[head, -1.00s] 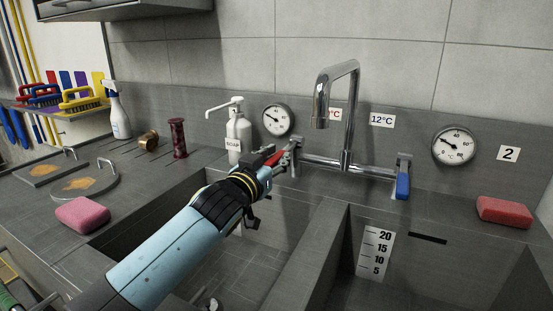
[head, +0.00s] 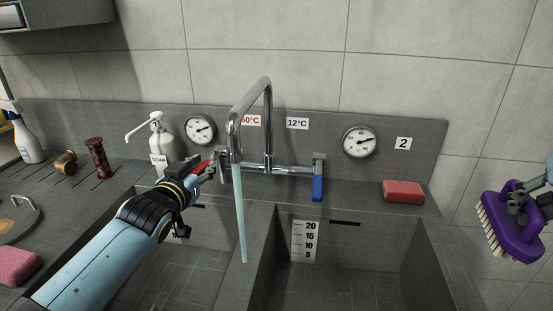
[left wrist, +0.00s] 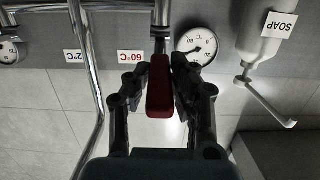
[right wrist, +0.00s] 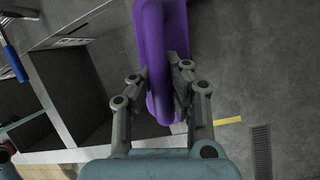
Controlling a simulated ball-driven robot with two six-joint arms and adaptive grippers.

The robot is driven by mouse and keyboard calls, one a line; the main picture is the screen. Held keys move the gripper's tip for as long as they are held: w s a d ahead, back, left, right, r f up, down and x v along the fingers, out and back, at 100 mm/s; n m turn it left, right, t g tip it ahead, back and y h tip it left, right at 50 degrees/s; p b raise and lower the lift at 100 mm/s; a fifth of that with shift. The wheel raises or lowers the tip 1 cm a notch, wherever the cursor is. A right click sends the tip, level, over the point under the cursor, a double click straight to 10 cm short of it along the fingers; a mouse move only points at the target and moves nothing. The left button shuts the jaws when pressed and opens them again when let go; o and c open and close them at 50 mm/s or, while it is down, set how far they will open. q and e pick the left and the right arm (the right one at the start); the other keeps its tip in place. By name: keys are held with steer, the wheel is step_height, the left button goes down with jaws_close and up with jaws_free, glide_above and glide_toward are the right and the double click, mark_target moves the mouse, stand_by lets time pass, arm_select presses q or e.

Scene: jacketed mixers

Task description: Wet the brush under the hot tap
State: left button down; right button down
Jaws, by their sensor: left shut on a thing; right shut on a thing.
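The chrome tap (head: 267,120) stands at the back of the sink with a pale blue stream of water (head: 240,215) falling from its spout. My left gripper (head: 206,168) is shut on the red hot-tap lever (head: 201,166); the lever (left wrist: 159,92) also shows between the fingers in the left wrist view. The blue lever (head: 317,188) is at the right of the tap bar. My right gripper (head: 523,205) is shut on the handle of the purple brush (head: 512,235), at the far right, apart from the water. Its pale bristles face left and down.
Two sink basins are parted by a divider (head: 262,260). A soap bottle (head: 161,140), a dark red cylinder (head: 98,158), a brass piece (head: 66,162) and a spray bottle (head: 24,135) stand on the left. A red sponge (head: 403,191) lies on the right ledge.

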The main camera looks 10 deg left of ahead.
arm_select(q)
steer(key=c, duration=1.2)
jaws_free()
steer(key=shift+o, duration=0.2)
steer(key=s+r, duration=0.2)
steer(key=s, duration=1)
steer(key=shift+d, duration=0.4)
steer(key=shift+f, duration=0.15)
